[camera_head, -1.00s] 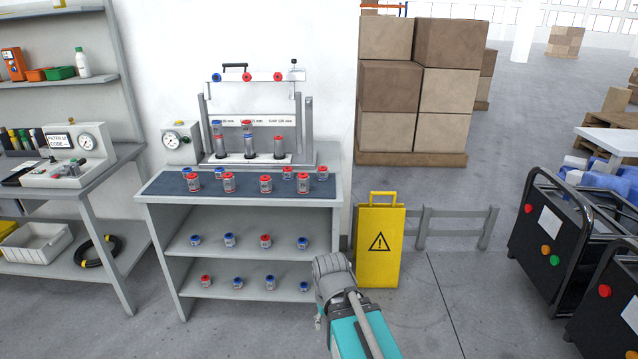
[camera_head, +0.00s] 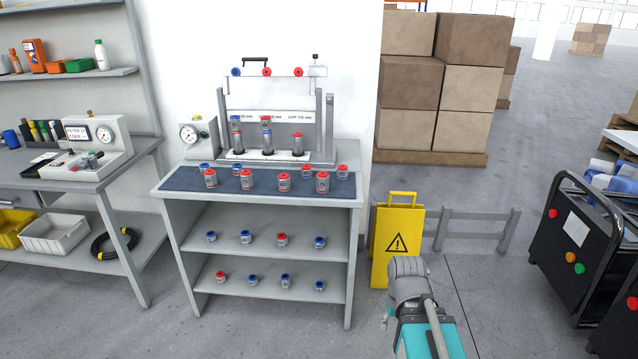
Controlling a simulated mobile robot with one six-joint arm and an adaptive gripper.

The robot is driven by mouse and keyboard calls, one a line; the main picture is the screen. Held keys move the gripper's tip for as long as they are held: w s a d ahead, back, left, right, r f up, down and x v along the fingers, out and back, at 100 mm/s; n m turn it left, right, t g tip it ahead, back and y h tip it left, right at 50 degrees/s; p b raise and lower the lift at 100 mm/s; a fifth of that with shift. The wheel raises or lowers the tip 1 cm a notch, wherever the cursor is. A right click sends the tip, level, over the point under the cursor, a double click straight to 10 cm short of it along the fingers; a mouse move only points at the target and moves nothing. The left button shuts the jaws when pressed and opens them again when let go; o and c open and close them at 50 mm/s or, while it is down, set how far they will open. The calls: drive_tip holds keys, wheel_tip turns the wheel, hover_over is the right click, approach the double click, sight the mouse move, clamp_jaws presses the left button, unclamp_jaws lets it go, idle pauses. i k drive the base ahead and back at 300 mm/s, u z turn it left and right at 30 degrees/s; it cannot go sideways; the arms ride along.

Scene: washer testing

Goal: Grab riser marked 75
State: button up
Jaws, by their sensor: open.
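Several short grey risers with red or blue caps stand on the bench. Smaller ones stand behind, like a blue-capped riser (camera_head: 204,168). More small risers stand on the middle shelf (camera_head: 265,242) and lower shelf (camera_head: 235,284). Their markings are too small to read, so I cannot tell which is marked 75. My arm shows at the bottom right of the bench, apart from it. I cannot make out my gripper's fingers.
A gap fixture (camera_head: 328,125) holding grey cylinders stands at the bench's back, beside a gauge box (camera_head: 199,135). A yellow warning sign (camera_head: 398,245) and low grey rail (camera_head: 475,232) stand right of the bench. A black cart (camera_head: 560,250) is farther right. Floor before the bench is clear.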

sight(322, 177)
drive_tip(key=z, duration=0.1)
drive_tip(key=i, duration=1)
drive_tip(key=u, duration=0.05)
